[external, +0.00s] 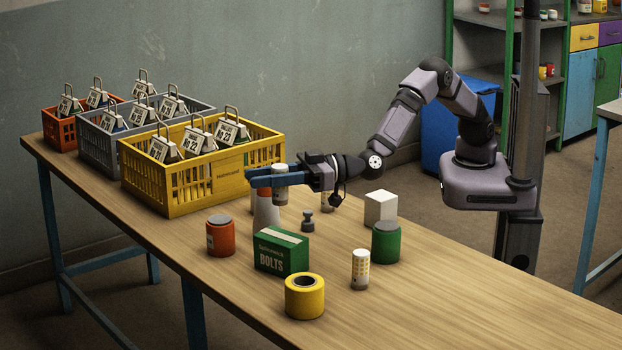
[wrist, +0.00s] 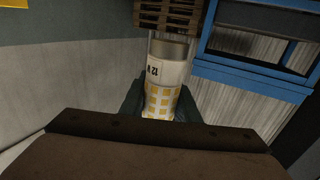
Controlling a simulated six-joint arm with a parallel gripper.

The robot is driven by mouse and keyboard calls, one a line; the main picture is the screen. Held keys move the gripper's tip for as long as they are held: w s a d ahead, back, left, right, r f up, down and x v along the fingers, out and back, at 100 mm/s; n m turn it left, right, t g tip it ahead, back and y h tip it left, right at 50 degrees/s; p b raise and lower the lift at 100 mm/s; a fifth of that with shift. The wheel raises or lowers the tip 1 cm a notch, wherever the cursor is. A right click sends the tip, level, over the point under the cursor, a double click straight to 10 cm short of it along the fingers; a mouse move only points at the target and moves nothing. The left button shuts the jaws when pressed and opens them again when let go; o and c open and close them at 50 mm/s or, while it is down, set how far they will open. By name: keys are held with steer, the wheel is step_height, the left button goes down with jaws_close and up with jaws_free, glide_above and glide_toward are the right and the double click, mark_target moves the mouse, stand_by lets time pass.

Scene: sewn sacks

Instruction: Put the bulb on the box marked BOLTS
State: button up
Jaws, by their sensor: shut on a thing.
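My gripper (external: 262,177) reaches left, level above the table, with blue fingers. In the wrist view the bulb (wrist: 168,72) shows a white band with dark print and a yellow-squared part between the fingers. The green box marked BOLTS (external: 268,262) stands on the table nearer the camera, apart from the bulb. Its top has a pale strip and looks clear.
An orange-and-white object (external: 266,212) stands close below my fingers. An orange can (external: 220,237), yellow roll (external: 304,304), yellow-patterned white cylinder (external: 360,270), green can (external: 386,243), white block (external: 380,207) and grey knobbed piece (external: 307,222) surround the box. A yellow crate (external: 205,195) is behind left.

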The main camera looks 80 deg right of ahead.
steer(key=shift+f+p, duration=0.4)
steer(key=shift+f, duration=3.55)
steer(key=shift+f, duration=0.15)
steer(key=o, duration=1.1)
steer(key=shift+o, duration=0.2)
steer(key=shift+r, duration=0.25)
steer(key=shift+s+f, duration=0.2)
steer(key=shift+s, duration=0.05)
steer(key=shift+b+v, duration=0.75)
steer(key=shift+v, duration=2.8)
